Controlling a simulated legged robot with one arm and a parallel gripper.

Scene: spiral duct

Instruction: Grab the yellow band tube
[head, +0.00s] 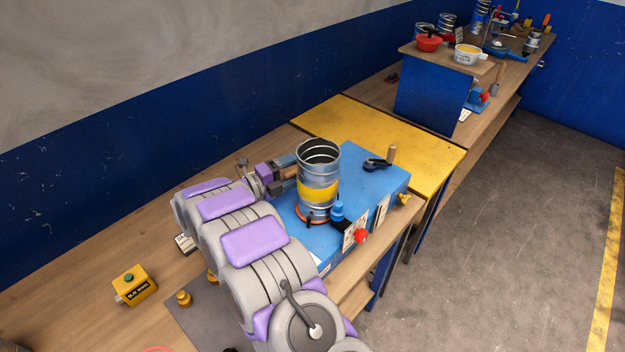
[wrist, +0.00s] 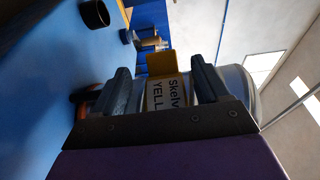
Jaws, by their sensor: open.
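The yellow band tube (head: 318,185) is a ribbed metal spiral duct with a yellow band around its lower middle. It stands upright on a blue box-like fixture (head: 365,160), with an orange-red ring at its foot. In the wrist view the tube (wrist: 236,85) lies sideways in the picture, and a label with "YELL" shows on it. My gripper (head: 290,178) is at the tube's left side in the head view, at about band height. In the wrist view its two fingers (wrist: 163,92) are apart, with the tube's label between them. Whether they touch the tube cannot be told.
A black-handled clamp (head: 377,164) and a red knob (head: 360,236) are on the fixture. A yellow 5.0 mm block (head: 134,286) sits on the wooden bench at left. A yellow tabletop (head: 380,135) lies behind. Grey floor at right is clear.

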